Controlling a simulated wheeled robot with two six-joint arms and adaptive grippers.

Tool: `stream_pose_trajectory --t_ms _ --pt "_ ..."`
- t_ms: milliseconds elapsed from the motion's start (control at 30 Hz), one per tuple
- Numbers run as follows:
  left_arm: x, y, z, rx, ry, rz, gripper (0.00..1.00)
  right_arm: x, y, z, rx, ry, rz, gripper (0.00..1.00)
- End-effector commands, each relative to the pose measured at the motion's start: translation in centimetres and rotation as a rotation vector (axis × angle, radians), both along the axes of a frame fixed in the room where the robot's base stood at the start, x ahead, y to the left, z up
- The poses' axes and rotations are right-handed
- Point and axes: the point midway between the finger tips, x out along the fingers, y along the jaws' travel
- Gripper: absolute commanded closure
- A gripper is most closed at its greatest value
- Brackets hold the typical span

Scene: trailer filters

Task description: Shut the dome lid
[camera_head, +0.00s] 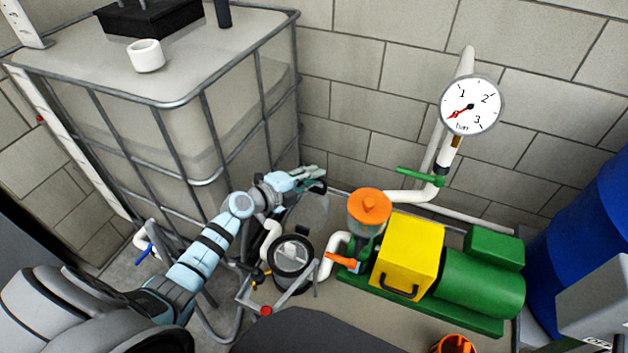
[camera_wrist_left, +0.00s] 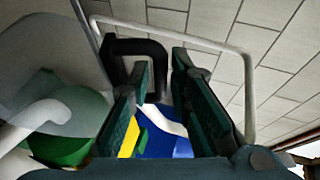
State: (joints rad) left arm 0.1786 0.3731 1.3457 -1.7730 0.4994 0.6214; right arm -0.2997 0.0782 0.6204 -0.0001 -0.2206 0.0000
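My left gripper (camera_head: 314,180) is above and behind the round dark filter housing (camera_head: 290,262), beside the caged tank. In the left wrist view its two dark fingers (camera_wrist_left: 160,75) stand apart. A black U-shaped handle (camera_wrist_left: 140,46) shows beyond and partly between them; I cannot tell whether they touch it. A clear, rounded cover (camera_wrist_left: 55,105), perhaps the dome lid, fills the left of that view. The housing's top looks uncovered, with pale parts inside. My right gripper is not in view.
The caged tank (camera_head: 150,98) stands at left. An orange-capped clear pot (camera_head: 369,210) and a yellow and green pump (camera_head: 410,250) stand right of the housing. White pipes (camera_head: 337,250), a gauge (camera_head: 471,106) and a block wall lie close by. A light rod (camera_wrist_left: 245,85) arches around the fingers.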

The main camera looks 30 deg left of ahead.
Motion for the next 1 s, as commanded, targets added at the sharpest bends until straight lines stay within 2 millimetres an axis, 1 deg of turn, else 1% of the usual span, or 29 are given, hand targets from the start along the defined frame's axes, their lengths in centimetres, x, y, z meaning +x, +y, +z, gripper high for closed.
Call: stream_pose_trajectory --t_ms 33,100,367,400,500,867,1000 --pt "0.41 -0.19 -0.27 -0.001 -0.001 0.000 0.82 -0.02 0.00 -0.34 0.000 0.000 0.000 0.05" --pt "0.77 -0.34 -0.33 0.000 0.000 -0.001 0.82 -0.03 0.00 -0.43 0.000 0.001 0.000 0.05" --pt "0.96 -0.41 -0.26 0.000 0.001 -0.001 0.82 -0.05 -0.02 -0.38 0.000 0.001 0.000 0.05" --pt "0.95 -0.40 -0.26 0.000 0.001 -0.001 0.85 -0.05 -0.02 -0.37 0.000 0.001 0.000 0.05" --pt "0.94 -0.39 -0.27 0.000 0.001 -0.001 1.00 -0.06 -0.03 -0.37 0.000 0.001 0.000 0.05" --pt "0.90 -0.37 -0.29 0.001 -0.001 0.000 1.00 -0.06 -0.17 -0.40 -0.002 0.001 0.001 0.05" --pt "0.67 -0.38 -0.28 0.001 -0.017 -0.001 1.00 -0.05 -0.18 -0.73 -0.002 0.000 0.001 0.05"
